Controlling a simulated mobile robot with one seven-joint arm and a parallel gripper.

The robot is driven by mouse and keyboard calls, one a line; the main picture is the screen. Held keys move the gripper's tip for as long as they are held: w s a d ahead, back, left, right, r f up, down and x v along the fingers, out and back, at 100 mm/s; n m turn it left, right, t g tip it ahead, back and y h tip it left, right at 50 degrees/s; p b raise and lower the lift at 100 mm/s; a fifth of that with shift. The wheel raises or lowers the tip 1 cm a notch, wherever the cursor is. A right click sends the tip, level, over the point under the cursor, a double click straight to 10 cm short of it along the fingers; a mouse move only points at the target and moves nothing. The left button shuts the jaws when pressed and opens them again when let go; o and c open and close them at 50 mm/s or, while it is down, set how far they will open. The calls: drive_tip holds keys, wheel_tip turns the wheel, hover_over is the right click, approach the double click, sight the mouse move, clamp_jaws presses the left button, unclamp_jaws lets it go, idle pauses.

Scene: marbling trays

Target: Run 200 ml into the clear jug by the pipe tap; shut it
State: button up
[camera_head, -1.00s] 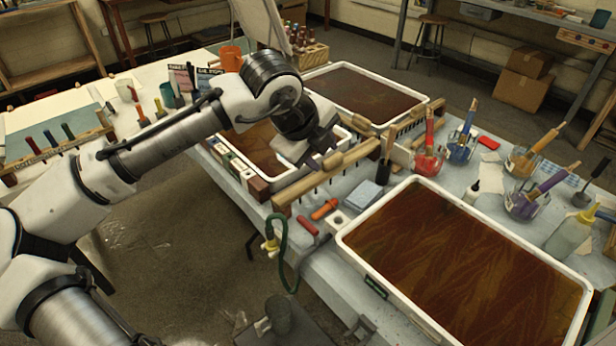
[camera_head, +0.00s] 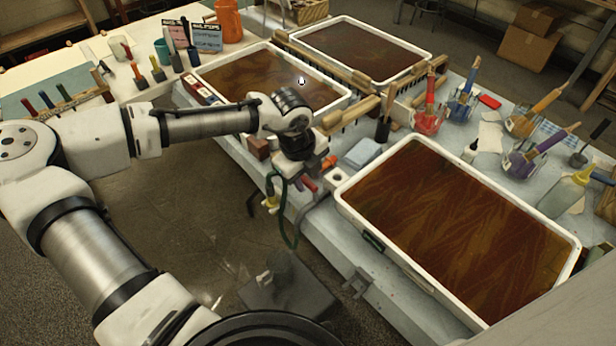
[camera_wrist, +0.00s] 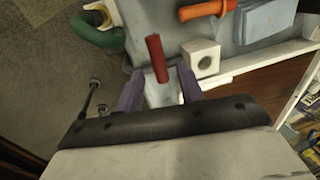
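The pipe tap (camera_head: 270,203) is a yellowish fitting with a green hose at the table's front edge. In the wrist view the tap (camera_wrist: 95,17) and green hose (camera_wrist: 93,36) show at upper left. A dim, see-through-looking vessel (camera_head: 283,268), perhaps the clear jug, stands on a low grey stand below the hose; its level cannot be read. My gripper (camera_wrist: 160,70) is open, its purple fingers apart over the table edge, to the side of the tap. A red handle (camera_wrist: 155,55) shows between the fingers, apparently lying on the table below, not gripped.
A white block with a round hole (camera_wrist: 201,58) and an orange tool (camera_wrist: 207,9) lie close to my gripper. A large tray of brown liquid (camera_head: 345,190) fills the table's right. Wooden combs and another tray (camera_head: 196,68) lie behind. Open floor is at front left.

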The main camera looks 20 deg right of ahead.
drive_tip(key=shift+d+f, duration=0.1)
drive_tip(key=shift+f, duration=0.55)
clamp_jaws()
